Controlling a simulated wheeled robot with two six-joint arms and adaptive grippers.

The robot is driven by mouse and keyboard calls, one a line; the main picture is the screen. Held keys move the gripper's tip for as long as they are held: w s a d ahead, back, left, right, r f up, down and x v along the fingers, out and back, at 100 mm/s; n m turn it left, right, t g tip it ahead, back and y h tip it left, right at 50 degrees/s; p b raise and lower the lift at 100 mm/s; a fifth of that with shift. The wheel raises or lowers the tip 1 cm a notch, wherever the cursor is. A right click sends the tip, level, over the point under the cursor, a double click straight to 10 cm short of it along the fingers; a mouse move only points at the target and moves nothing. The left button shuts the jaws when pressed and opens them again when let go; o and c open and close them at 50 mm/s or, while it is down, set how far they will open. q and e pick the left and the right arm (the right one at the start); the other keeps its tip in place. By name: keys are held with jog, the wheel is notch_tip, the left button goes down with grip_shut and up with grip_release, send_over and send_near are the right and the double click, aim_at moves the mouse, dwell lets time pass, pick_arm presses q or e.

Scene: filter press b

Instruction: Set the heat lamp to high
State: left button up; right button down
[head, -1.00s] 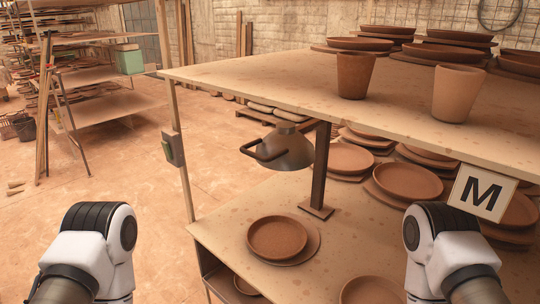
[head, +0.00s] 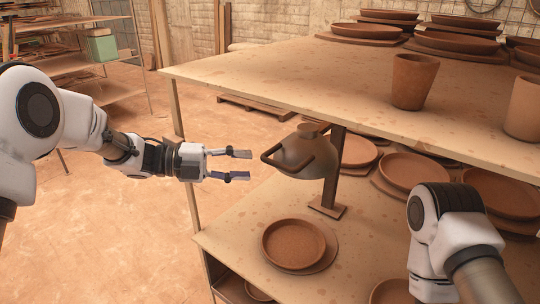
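The heat lamp (head: 308,152) is a grey-brown dome with a dark bar handle (head: 272,158) on its left side. It is on a dark post between the upper and lower shelves, above a terracotta plate (head: 294,244). My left gripper (head: 246,165) comes in from the left with its two fingers apart and nothing between them. In the picture its tips are just left of the handle, with a gap between. No setting mark on the lamp is readable. My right arm shows at the lower right, but its gripper is out of view.
The upper shelf (head: 270,88) lies above the lamp and carries cups (head: 413,82) and stacked plates. The lower shelf (head: 225,232) holds more plates. A shelf leg (head: 168,105) stands behind my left arm. Open floor lies to the left.

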aim_at(275, 165)
pick_arm(q)
jog(key=d+p, duration=0.1)
jog(key=d, duration=0.1)
jog(key=d+p, duration=0.1)
jog(key=d, duration=0.2)
jog(key=w+d+p, duration=0.1)
jog(key=d, duration=0.1)
jog(key=shift+w+d+f, duration=0.1)
jog(key=shift+d+f, duration=0.1)
jog(key=shift+d, duration=0.15)
jog(key=shift+s+d, duration=0.25)
jog(key=shift+d, duration=0.1)
jog(key=shift+w+a+f, duration=0.1)
jog(key=shift+w, duration=0.05)
grip_shut()
